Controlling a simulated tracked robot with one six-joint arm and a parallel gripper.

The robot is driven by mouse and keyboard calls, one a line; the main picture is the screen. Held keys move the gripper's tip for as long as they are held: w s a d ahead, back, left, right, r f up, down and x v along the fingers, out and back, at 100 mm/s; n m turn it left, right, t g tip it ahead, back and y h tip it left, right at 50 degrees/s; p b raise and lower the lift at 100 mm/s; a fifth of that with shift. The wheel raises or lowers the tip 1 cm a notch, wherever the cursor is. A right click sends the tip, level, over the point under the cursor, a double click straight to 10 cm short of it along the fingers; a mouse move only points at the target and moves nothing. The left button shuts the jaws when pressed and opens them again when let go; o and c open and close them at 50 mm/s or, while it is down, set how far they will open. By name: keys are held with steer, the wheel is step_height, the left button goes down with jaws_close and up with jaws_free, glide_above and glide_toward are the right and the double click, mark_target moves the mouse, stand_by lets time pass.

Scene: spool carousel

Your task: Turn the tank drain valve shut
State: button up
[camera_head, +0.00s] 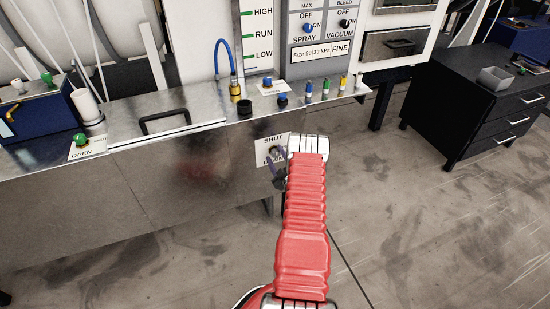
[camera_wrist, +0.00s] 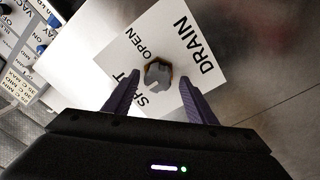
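The drain valve (camera_wrist: 158,74) is a small grey knob with a brownish rim, in the middle of a white label plate (camera_wrist: 172,35) marked OPEN, SHUT and DRAIN. The plate also shows in the head view (camera_head: 264,143), on the front face of the metal tank. My gripper (camera_wrist: 158,80) is open, with one purple finger on each side of the knob in the wrist view. Whether the fingers touch the knob, I cannot tell. In the head view my gripper (camera_head: 277,156) is in front of the plate and hides the knob and part of the lettering. Which way the knob is set is unclear.
The metal tank (camera_head: 190,165) has a black-handled lid (camera_head: 165,124) and a green knob (camera_head: 80,139) by an OPEN label. Several coloured knobs line its top edge. A black drawer cabinet (camera_head: 465,105) stands at right. The floor in front is clear.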

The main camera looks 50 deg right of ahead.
steer(key=shift+s, duration=0.1)
steer(key=shift+s+a, duration=0.1)
steer(key=shift+s, duration=0.3)
steer(key=v, duration=1.2)
steer(key=shift+s+a, duration=0.25)
steer(key=shift+a, duration=0.15)
steer(key=shift+f, duration=0.15)
